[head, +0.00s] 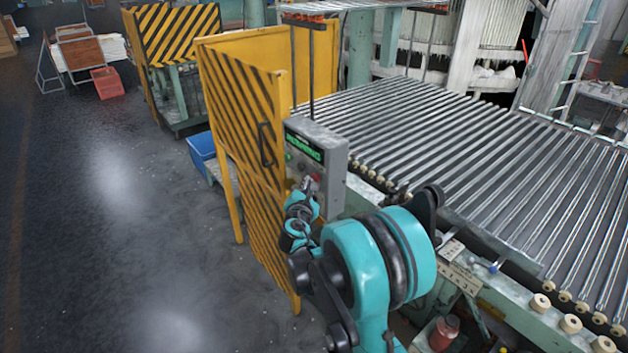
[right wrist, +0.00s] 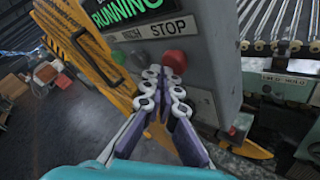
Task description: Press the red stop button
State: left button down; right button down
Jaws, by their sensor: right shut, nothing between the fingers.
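A grey control box (head: 331,160) stands beside the roller conveyor. The red stop button (right wrist: 174,61) is on its front face below the word STOP in the right wrist view; in the head view it is small and partly behind my gripper. The box's green display (right wrist: 128,8) reads RUNNING. My right gripper (right wrist: 162,74) is shut and empty, its tips close to the lower left of the red button. I cannot tell whether they touch it. My right gripper also shows in the head view (head: 307,184), in front of the box. My left gripper is not in view.
A yellow-and-black striped guard (head: 240,110) stands left of the box. The roller conveyor (head: 480,170) fills the right side. Open floor (head: 130,220) lies to the left, with a blue bin (head: 201,150) by the guard.

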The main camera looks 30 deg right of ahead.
jog(key=shift+d, duration=0.5)
dwell(0.7)
jog(key=shift+a, duration=0.95)
jog(key=a, duration=0.5)
jog(key=shift+s+b, duration=0.2)
jog(key=shift+b, duration=0.2)
dwell(0.6)
